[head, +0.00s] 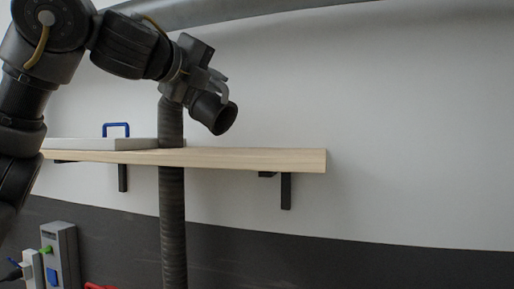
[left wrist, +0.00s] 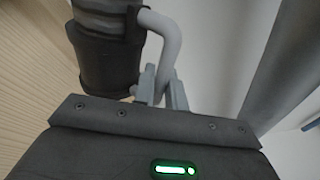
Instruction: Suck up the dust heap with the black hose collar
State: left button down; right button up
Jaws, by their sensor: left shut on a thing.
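My left gripper (head: 207,82) is shut on the grey loop handle (left wrist: 168,42) of the black hose collar (head: 213,113). The collar hangs tilted, its dark open mouth facing down and to the right, above the shelf in the head view. In the left wrist view the collar (left wrist: 112,68) is at the upper left, beside the gripper's fingertips (left wrist: 160,90). A dark ribbed hose (head: 173,215) runs vertically in front of the shelf. No dust heap can be made out in either view. My right gripper is not in view.
A pale wooden shelf (head: 250,159) on black brackets (head: 286,190) crosses the wall. A pale flat board (head: 75,144) with a blue handle (head: 116,125) lies on its left part. A grey box (head: 62,255) is at the lower left. The shelf's right part looks clear.

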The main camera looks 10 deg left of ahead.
pick_arm(q)
jog(key=shift+r+p, duration=0.4)
jog(key=shift+r, duration=0.5)
notch_tip(320, 180, up, 2)
jog(key=shift+s+r+p, duration=0.1)
jog(key=shift+r+p, duration=0.1)
jog(key=shift+p, duration=0.3)
jog(key=shift+r, duration=2.45)
jog(key=shift+d, duration=0.1)
